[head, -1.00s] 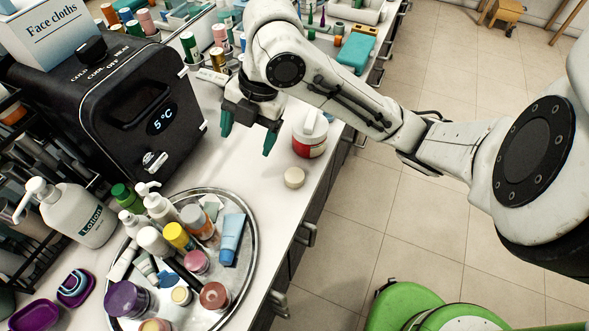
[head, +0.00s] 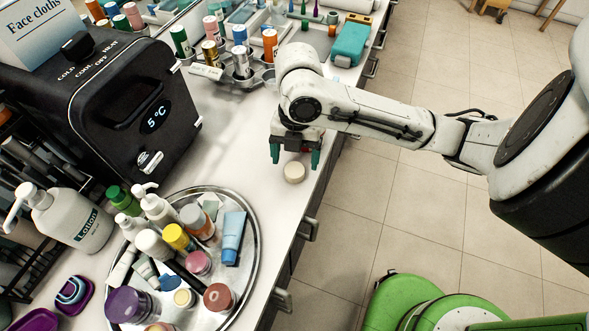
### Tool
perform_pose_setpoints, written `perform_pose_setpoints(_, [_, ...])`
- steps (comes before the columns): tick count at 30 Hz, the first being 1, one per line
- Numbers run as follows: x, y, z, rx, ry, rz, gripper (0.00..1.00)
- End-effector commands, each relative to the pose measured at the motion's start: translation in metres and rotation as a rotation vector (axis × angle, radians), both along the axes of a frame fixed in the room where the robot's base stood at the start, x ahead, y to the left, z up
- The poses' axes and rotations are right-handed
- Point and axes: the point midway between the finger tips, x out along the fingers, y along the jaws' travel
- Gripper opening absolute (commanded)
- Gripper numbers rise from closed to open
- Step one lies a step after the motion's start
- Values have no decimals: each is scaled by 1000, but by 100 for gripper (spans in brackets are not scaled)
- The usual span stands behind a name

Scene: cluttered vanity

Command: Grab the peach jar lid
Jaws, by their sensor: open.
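A pale peach-cream round lid (head: 294,171) lies flat on the white counter near its right edge. My gripper (head: 295,158) is open and empty, with its two green fingertips pointing down. In the picture they are just above the lid, one to its left and one to its right. I cannot tell their exact height over the counter.
A round metal tray (head: 252,262) full of bottles and jars stands at the lower left. A black towel warmer (head: 110,115) is at the left. A red-and-white container is mostly hidden behind my gripper. Bare counter lies left of the lid.

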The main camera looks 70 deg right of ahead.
Motion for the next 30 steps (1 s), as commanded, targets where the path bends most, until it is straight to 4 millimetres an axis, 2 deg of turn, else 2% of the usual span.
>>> perform_pose_setpoints(6, [0, 3, -29, 3, 1, -3, 81])
perform_pose_setpoints(16, [1, 3, -35, 0, -1, -1, 80])
perform_pose_setpoints(30, [1, 3, -35, 0, -1, -1, 35])
